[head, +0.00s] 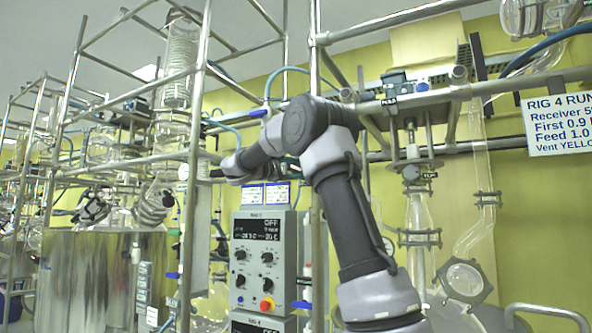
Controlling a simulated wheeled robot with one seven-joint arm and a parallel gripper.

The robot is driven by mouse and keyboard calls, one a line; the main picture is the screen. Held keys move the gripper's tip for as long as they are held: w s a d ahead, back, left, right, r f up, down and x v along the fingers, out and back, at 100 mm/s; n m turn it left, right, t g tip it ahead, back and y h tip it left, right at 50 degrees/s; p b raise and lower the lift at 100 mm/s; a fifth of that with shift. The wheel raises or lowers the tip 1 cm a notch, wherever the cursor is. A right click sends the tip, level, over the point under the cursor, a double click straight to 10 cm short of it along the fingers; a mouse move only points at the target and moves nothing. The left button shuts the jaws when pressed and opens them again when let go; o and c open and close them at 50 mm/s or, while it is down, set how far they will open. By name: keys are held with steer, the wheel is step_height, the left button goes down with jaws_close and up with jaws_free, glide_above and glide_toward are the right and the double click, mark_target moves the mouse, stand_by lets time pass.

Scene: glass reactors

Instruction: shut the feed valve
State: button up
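My arm rises from the bottom centre, bends at the top and reaches left. Its far end, with my gripper (217,172), is small and dark beside an upright steel post of the rig frame. Its fingers are not clear against the post and tubing, so I cannot tell whether they are open or hold anything. Several blue valve handles show: one on the left post (172,275), one low beside the control box (302,304), and one near the top of my arm (259,113). No readable label marks any of them as the feed valve.
Steel frame posts (196,130) and rails crowd the space around my gripper. A grey control box (262,258) with knobs and a red button stands below it. Glass vessels and a metal bath (95,280) are left, more glassware (465,280) right. A rig sign (560,122) hangs right.

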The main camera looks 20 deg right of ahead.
steer(key=m+y, duration=0.1)
steer(key=m, duration=0.2)
steer(key=m+g+y, duration=0.1)
steer(key=m, duration=0.3)
steer(key=shift+y, duration=0.3)
steer(key=m+y, duration=0.1)
steer(key=m, duration=0.1)
steer(key=shift+m, duration=0.4)
steer(key=m+t+y, duration=0.1)
steer(key=m+y, duration=0.1)
steer(key=m, duration=0.1)
steer(key=shift+d, duration=0.1)
steer(key=m+t+y, duration=0.1)
steer(key=m, duration=0.1)
steer(key=shift+m+t, duration=0.3)
steer(key=shift+m, duration=0.1)
steer(key=shift+m+t+y, duration=0.7)
steer(key=shift+m+y, duration=0.2)
steer(key=shift+m, duration=0.3)
steer(key=shift+f+m+t+y, duration=0.1)
steer(key=shift+m+t+y, duration=0.3)
steer(key=shift+m+t, duration=0.55)
steer(key=shift+m+t+y, duration=0.3)
steer(key=shift+m+t, duration=0.25)
steer(key=shift+m, duration=1)
